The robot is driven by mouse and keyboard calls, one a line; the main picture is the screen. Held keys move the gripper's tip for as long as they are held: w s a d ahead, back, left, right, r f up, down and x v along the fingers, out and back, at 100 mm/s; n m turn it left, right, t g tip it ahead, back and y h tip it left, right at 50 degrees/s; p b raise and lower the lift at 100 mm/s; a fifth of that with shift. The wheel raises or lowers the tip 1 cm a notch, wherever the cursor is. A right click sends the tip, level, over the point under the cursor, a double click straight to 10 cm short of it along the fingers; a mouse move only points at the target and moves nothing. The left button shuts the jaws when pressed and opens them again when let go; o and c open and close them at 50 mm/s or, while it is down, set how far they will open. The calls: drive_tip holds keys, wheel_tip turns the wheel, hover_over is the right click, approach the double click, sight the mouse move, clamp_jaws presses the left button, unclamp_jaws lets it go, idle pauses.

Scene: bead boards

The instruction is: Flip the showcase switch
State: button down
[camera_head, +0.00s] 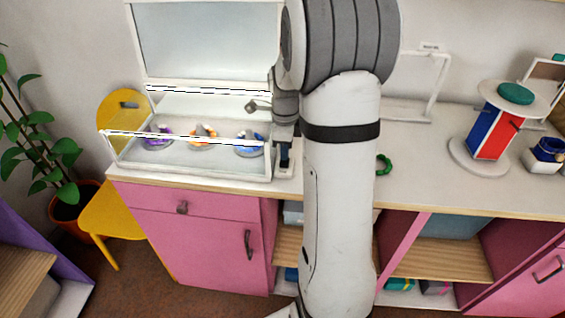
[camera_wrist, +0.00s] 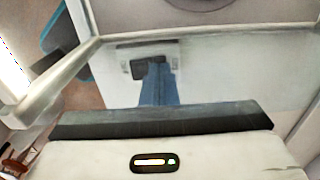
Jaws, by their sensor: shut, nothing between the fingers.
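The showcase (camera_head: 190,178) is a white-framed glass case on the counter at the left, with its glass lid (camera_head: 205,40) raised. Inside stand several round stands with purple, orange and blue bead pieces. My gripper (camera_head: 284,166) points down at the showcase's right end. In the wrist view its shut, empty fingers (camera_wrist: 157,72) reach toward a small pale plate with a dark block, which looks like the switch (camera_wrist: 140,70). The fingertips overlap the dark block in that view; I cannot tell whether they touch it. In the head view the switch is mostly hidden by my gripper.
The counter (camera_head: 420,180) runs right, over pink cabinets. A green bracelet (camera_head: 383,164) lies just right of my arm. A red and blue stand with a green top (camera_head: 493,132) is farther right. A yellow chair (camera_head: 112,225) and a plant (camera_head: 50,160) are at the left.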

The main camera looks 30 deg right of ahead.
wheel_tip(320, 180, up, 7)
drive_tip(key=p, duration=0.4)
drive_tip(key=shift+f, duration=0.15)
idle(0.6)
